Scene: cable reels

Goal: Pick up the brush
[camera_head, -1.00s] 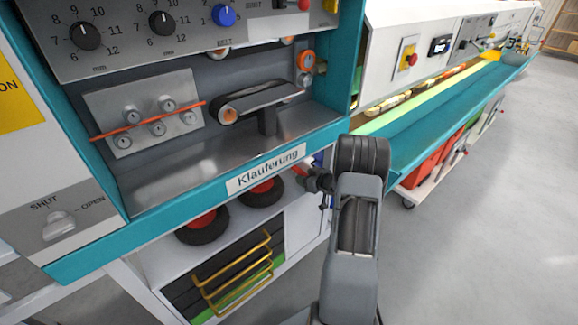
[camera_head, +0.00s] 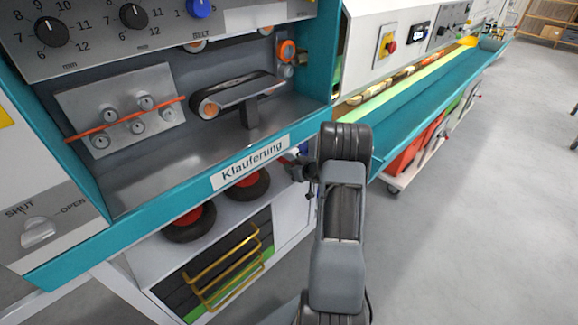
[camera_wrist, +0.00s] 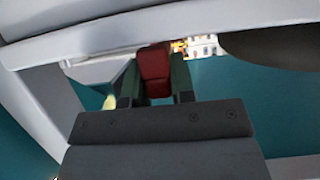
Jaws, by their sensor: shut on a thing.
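My gripper (camera_wrist: 155,88) shows in the wrist view with its two dark green fingers closed on the sides of a red block-like piece. I take this piece to be the brush (camera_wrist: 154,62). Only its red part shows, and no bristles can be made out. In the head view my arm rises at the middle and bends toward the machine beside the "Klauferung" label. The fingers and the brush are mostly hidden there behind the arm and the machine's edge.
A machine with a teal frame (camera_head: 150,215) and a small belt unit (camera_head: 240,92) fills the left. Black reels with red hubs (camera_head: 190,222) and a yellow rack (camera_head: 225,265) sit below. A long teal trough (camera_head: 430,105) runs back right. Grey floor (camera_head: 480,230) is open at right.

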